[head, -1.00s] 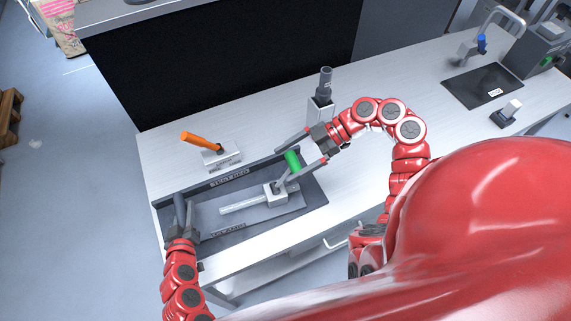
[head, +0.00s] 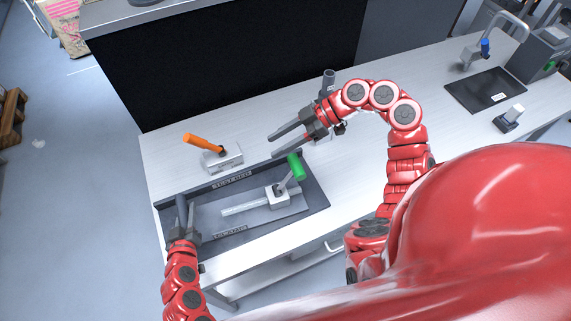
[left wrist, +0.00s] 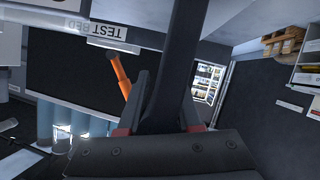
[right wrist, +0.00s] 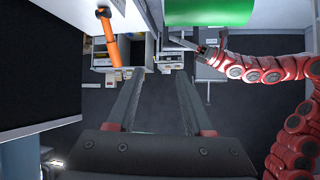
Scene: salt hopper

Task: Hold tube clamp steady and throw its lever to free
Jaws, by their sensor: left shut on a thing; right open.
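A grey clamp block (head: 278,197) sits in the dark tray (head: 321,199) marked TEST BED. Its lever rises up and to the right to a green handle (head: 297,167). A pale bar extends left from the block. My left gripper (head: 182,218) is shut on an upright dark bar (head: 181,204) at the tray's left end; this bar runs between the fingers in the left wrist view (left wrist: 182,60). My right gripper (head: 275,145) is open and empty, just behind and left of the green handle, apart from it. The green handle also shows at the top of the right wrist view (right wrist: 208,11).
A second grey block (head: 222,159) with an orange handle (head: 202,141) stands behind the tray. A dark post (head: 328,80) stands behind my right arm.

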